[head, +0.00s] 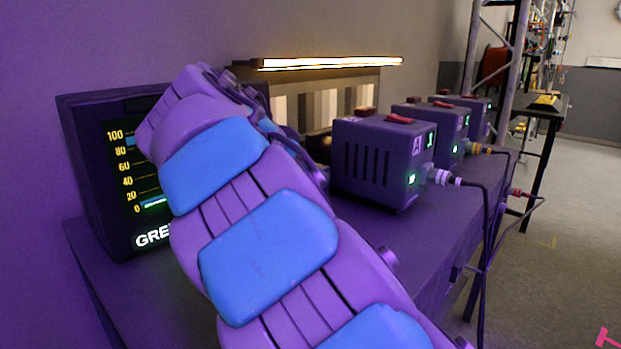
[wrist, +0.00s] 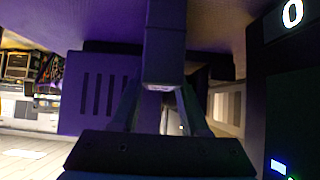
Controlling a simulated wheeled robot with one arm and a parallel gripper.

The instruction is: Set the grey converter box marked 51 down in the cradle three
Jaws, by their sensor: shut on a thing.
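In the wrist view my gripper (wrist: 163,105) is shut on a dark block-like part (wrist: 165,45) between its two fingers. I cannot read a 51 on it or tell whether it belongs to the grey converter box. A slotted box (wrist: 98,92) shows behind the left finger. In the head view my arm reaches over the bench and hides my gripper. A slotted converter box (head: 370,165) with a red top piece and a green light stands right of my arm. I cannot make out the cradle three in either view.
Two more boxes (head: 442,125) (head: 480,112) stand behind the first along the bench (head: 360,235). Plugged cables (head: 485,215) hang over its right edge. A screen (head: 95,165) with a 0 to 100 scale stands left. Open floor (head: 560,240) lies right.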

